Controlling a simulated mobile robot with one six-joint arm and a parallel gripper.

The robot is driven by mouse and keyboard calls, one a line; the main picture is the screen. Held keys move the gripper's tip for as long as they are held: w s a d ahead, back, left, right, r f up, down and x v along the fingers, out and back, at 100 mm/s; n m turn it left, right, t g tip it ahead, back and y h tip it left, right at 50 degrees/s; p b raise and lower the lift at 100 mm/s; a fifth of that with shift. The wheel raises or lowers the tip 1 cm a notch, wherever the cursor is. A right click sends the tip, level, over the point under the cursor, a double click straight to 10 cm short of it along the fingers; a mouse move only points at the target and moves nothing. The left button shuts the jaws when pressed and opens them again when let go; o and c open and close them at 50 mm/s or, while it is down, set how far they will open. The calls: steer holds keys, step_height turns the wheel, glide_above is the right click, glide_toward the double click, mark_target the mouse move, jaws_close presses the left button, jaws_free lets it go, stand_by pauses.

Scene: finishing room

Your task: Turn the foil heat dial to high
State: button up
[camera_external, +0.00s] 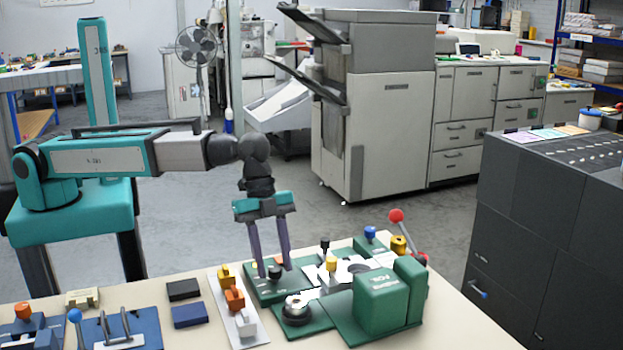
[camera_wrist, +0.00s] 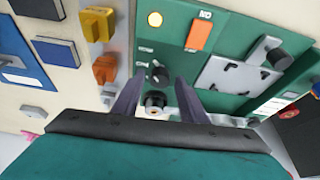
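The green foil machine (camera_external: 385,295) stands on the cream bench, with a green box at its right end. My gripper (camera_external: 275,272) points down over the machine's left green panel, its two dark fingers apart. A black knob (camera_external: 275,271) shows near the fingertips. A smaller black knob (camera_wrist: 158,73) sits just beyond. I cannot tell which knob is the heat dial, or whether the fingers touch one. No dial markings are legible.
A silver dial (camera_external: 297,306) on a black base stands near the fingers. A red ball lever (camera_external: 396,216) and yellow-topped post (camera_external: 331,264) stand right.

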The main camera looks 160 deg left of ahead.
stand_by(0.4)
steer(key=b+v, duration=0.2)
steer(key=v, duration=1.1)
steer(key=shift+s+r, duration=0.15)
steer(key=shift+r, duration=0.2)
steer(key=shift+f, duration=0.1)
steer(key=shift+p+x, duration=0.6)
steer(key=shift+x, duration=3.85)
steer(key=shift+p+x, duration=0.5)
steer(key=shift+x, duration=1.9)
steer(key=shift+d+n+y, duration=0.15)
steer(key=shift+n+y, duration=0.15)
steer(key=shift+n, duration=0.4)
steer(key=shift+n+y, duration=0.3)
steer(key=shift+n, duration=0.5)
steer(key=shift+n, duration=0.5)
